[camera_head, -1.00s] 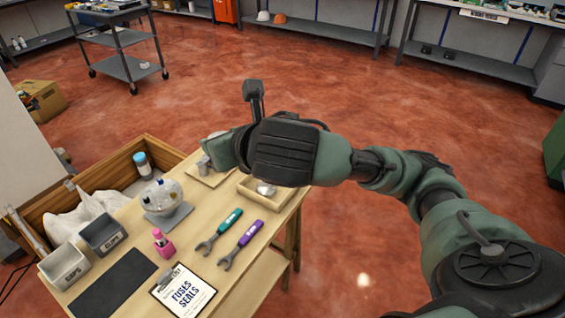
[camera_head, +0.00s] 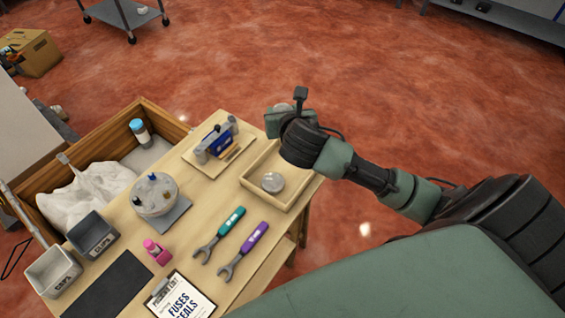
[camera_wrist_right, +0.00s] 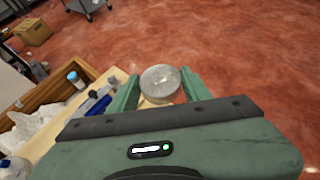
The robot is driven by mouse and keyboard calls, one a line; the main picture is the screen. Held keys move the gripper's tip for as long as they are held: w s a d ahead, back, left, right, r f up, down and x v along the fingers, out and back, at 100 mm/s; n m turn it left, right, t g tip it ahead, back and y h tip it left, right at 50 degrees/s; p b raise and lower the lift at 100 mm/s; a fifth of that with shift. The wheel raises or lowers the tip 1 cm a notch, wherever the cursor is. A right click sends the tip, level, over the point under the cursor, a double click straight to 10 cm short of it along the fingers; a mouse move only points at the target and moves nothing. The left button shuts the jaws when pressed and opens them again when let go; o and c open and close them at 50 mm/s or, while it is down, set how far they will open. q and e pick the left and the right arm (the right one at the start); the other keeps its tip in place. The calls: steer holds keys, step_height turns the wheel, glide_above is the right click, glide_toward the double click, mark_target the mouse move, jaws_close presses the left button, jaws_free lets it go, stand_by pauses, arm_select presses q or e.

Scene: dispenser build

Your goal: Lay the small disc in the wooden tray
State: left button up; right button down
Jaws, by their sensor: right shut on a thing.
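The wooden tray (camera_head: 262,197) is a shallow, pale, rimmed tray at the table's right edge. One round, shiny grey piece (camera_head: 273,182) lies inside it. My right gripper (camera_head: 277,112) is beyond the tray's far right corner in the head view, above the table edge. It is shut on a small grey disc (camera_wrist_right: 160,82), which sits between its two green fingers in the wrist view. The disc's edge (camera_head: 284,106) shows slightly behind the gripper in the head view. My left gripper is not in view.
A blue and grey device (camera_head: 216,143) stands on a flat board left of the tray.

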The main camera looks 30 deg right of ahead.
step_height(320, 180, down, 9)
steer(key=b, duration=0.1)
glide_above(283, 163)
step_height(283, 163, down, 5)
steer(key=shift+s+f, duration=0.1)
steer(key=shift+f+b, duration=0.3)
steer(key=shift+f, duration=0.25)
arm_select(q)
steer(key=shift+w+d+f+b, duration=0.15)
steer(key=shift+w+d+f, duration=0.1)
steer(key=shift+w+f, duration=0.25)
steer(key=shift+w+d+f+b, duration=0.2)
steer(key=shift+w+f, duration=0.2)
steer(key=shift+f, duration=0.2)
arm_select(e)
steer(key=shift+f, duration=1.9)
steer(key=shift+f, duration=0.15)
steer(key=c, duration=0.9)
jaws_free()
steer(key=shift+c, duration=0.2)
